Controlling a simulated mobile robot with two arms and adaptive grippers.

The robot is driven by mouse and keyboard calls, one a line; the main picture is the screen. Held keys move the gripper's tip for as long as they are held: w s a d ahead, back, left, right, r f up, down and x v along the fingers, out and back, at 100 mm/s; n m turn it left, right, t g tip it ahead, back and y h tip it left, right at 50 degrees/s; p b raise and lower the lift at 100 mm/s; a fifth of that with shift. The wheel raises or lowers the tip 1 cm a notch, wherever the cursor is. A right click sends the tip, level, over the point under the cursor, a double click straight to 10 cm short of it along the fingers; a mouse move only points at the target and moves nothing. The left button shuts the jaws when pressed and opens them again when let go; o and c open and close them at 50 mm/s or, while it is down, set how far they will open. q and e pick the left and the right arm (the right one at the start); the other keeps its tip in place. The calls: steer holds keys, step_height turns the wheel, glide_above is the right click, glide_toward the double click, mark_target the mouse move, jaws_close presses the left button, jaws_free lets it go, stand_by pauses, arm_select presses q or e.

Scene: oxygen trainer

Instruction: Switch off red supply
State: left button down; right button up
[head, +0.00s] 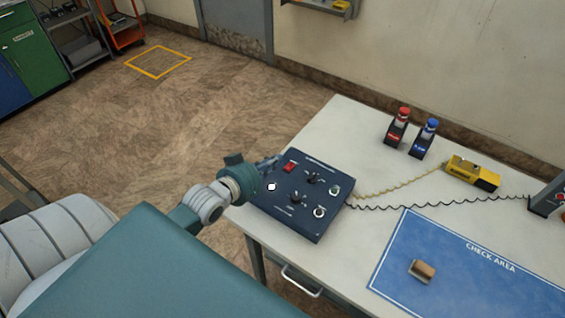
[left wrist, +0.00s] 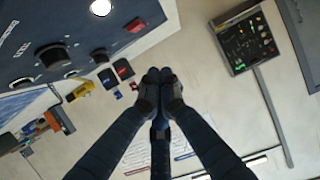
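A dark blue control box (head: 315,222) sits on the near left of the white table, with a red rocker switch (head: 289,167), black knobs (head: 296,198) and round lights or buttons on top. In the left wrist view the red switch (left wrist: 134,25) is near the box's edge. My left gripper (head: 272,161) is at the box's left edge, close to the red switch. Its fingertips (left wrist: 160,76) come together with nothing seen between them; contact with the switch does not show. A red-topped device (head: 398,125) stands farther back on the table. My right gripper is out of view.
A blue-topped device (head: 424,138) stands beside the red-topped one. A yellow device (head: 472,173) and coiled cables lie to the right. A blue check-area mat (head: 470,280) holds a small brown block (head: 422,270). Bare table (head: 345,125) lies behind the box.

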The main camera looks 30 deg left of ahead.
arm_select(q)
glide_above(289, 166)
steer(key=s, duration=0.2)
steer(key=shift+a+f+p, duration=0.2)
steer(key=shift+f, duration=0.3)
steer(key=shift+a+f+p, duration=0.15)
steer(key=shift+f+p, duration=0.05)
steer(key=shift+f, duration=0.3)
steer(key=f, duration=0.2)
steer(key=shift+s+f, duration=0.25)
steer(key=shift+f, duration=0.05)
steer(key=shift+s+f, duration=0.15)
steer(key=shift+f, duration=0.45)
